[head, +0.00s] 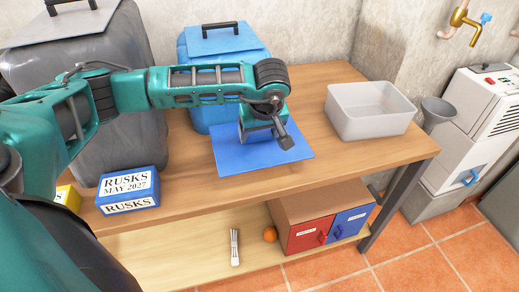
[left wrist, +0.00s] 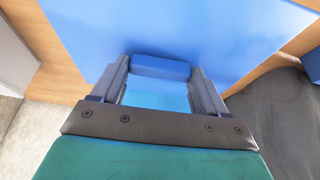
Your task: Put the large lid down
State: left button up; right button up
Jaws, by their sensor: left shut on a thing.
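The large lid (head: 232,160) is a flat blue square at the middle of the wooden table, below my left gripper. In the left wrist view the lid (left wrist: 210,30) fills most of the upper picture. My left gripper (head: 264,132) points down over the lid. In the left wrist view the gripper (left wrist: 160,78) has its fingers on either side of a darker blue handle bar (left wrist: 160,67), and it is shut on this handle. The lid looks level and close to the tabletop; I cannot tell whether it touches. My right gripper is not in view.
The wooden table (head: 330,165) bears a blue bin (head: 205,105), a large grey bin (head: 110,110), a blue RUSKS box (head: 128,190) and an open grey tub (head: 370,122). The lower shelf holds a red-and-blue drawer unit (head: 306,236) and an orange (head: 270,234).

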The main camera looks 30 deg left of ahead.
aim_at(260, 144)
pick_arm(q)
jog(key=shift+f+b, duration=0.45)
jog(key=shift+f, duration=2.55)
jog(key=o, duration=1.1)
jog(key=shift+r, duration=0.2)
